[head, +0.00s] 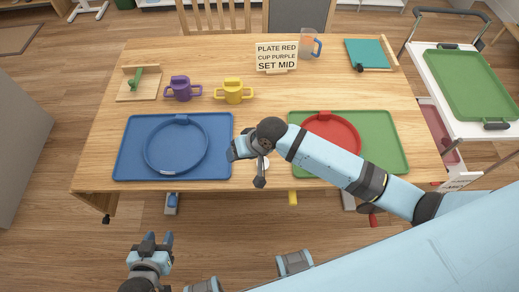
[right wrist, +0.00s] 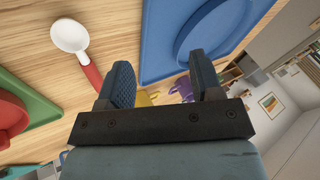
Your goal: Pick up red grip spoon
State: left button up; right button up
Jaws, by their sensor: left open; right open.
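The red grip spoon lies on the wooden table, with its white bowl and red handle (right wrist: 91,74) showing at the left in the right wrist view. In the head view my right arm hides most of it; a small white part (head: 266,163) shows beside the wrist. My right gripper (head: 233,150) is over the right edge of the blue tray, open and empty. Its two fingers (right wrist: 158,88) are apart in the right wrist view, and the spoon is to their left, outside them. My left gripper (head: 158,240) is open and empty in front of the table.
A blue tray (head: 122,173) with a blue plate is left; a green tray (head: 388,143) with a red plate is right. Purple (head: 183,90) and yellow (head: 234,93) cups and a sign (head: 276,57) stand behind. A cart (head: 427,65) is at the right.

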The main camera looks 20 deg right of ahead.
jog(key=w+d+r+m+g+h+b, duration=0.3)
jog(key=w+d+h, duration=0.2)
jog(key=w+d, duration=0.25)
jog(key=f, duration=0.7)
jog(key=shift+s+d+f, duration=0.15)
jog(key=shift+s+d, duration=0.1)
jog(key=shift+d, duration=0.15)
jog(key=shift+f+b, duration=0.3)
jog(key=shift+f, duration=2.7)
jog(key=c, duration=1)
